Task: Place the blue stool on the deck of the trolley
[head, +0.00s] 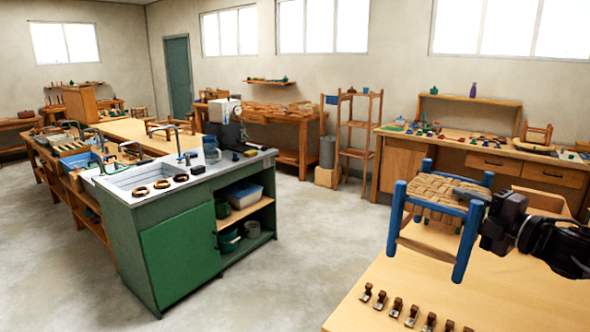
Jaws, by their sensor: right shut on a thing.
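The blue stool (440,202) has blue legs and a woven tan seat. It is upright at the right of the head view, over the light wooden table. My right gripper (478,196) is shut on the stool at the right side of its seat, and my black wrist reaches in from the right edge. I cannot tell for certain whether its feet touch the table. My left gripper is not in view. I see no trolley that I can make out.
The wooden table (400,285) holds several small tools along its front. A green sink cabinet (180,255) stands left of centre. A workbench (400,160) with small coloured items lines the back right wall. Bare concrete floor (310,235) lies between the cabinet and the table.

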